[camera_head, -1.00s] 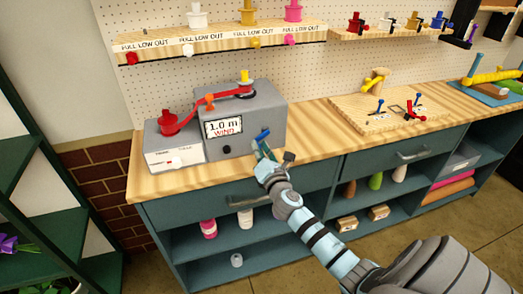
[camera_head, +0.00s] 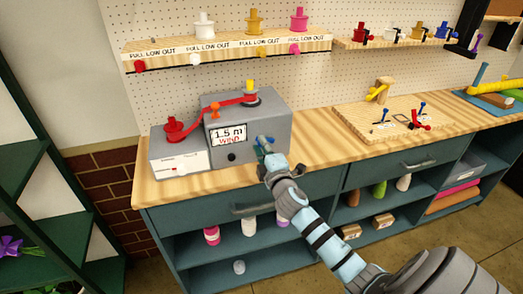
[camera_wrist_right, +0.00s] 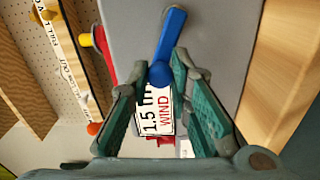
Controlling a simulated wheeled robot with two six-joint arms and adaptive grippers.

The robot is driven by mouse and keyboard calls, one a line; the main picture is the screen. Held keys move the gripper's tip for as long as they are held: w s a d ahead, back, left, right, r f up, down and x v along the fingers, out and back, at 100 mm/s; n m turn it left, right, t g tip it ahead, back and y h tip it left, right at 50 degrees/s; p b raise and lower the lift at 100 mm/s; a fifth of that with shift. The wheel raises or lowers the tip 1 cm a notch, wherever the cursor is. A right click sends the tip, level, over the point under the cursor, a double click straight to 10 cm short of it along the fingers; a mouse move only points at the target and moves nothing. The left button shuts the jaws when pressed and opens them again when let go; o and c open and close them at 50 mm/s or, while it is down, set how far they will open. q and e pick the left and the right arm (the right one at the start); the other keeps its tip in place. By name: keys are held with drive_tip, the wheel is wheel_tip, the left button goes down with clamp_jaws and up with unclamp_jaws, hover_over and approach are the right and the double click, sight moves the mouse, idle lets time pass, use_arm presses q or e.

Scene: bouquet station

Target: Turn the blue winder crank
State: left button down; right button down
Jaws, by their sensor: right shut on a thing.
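The grey winder box (camera_head: 262,108) stands on the wooden counter, and its display (camera_head: 228,134) reads 1.5 m WIND. The blue crank (camera_head: 262,139) is on the box's front, right of the display, mostly hidden by my gripper. In the right wrist view the crank's blue arm (camera_wrist_right: 171,32) runs up from a rounded knob between my fingers. My right gripper (camera_head: 267,149) is shut on the crank at that knob; its green-padded fingers (camera_wrist_right: 158,75) lie on both sides. Red ribbon (camera_head: 212,107) runs from a red spool (camera_head: 174,129) to a yellow-topped post (camera_head: 250,90). My left gripper is out of view.
A pegboard shelf (camera_head: 226,46) with several spools hangs above the winder. A wooden board (camera_head: 385,124) with small coloured levers lies to the right. The counter (camera_head: 318,140) between is clear. A dark green rack (camera_head: 40,187) stands at the left.

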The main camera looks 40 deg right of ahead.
sight(271, 139)
drive_tip(key=m, duration=0.3)
drive_tip(key=d+r+m+b, duration=0.1)
drive_tip(key=m, duration=0.2)
drive_tip(key=d+r+m, duration=0.1)
drive_tip(key=m, duration=0.2)
drive_tip(key=shift+s+d+r+b, duration=0.15)
drive_tip(key=shift+s+d+b, duration=0.15)
drive_tip(key=shift+s, duration=0.1)
drive_tip(key=shift+s+d+m+b, duration=0.2)
drive_tip(key=shift+d+m+b, duration=0.35)
drive_tip(key=shift+m, duration=0.9)
drive_tip(key=shift+s+d+m+b, duration=0.15)
drive_tip(key=shift+d+m+b, duration=0.35)
drive_tip(key=shift+m, duration=1)
drive_tip(key=shift+s+d+m+b, duration=0.2)
drive_tip(key=shift+d+m+b, duration=0.35)
drive_tip(key=shift+m, duration=0.9)
drive_tip(key=c, duration=1.5)
unclamp_jaws()
drive_tip(key=shift+o, duration=0.2)
drive_tip(key=shift+s+a, duration=0.1)
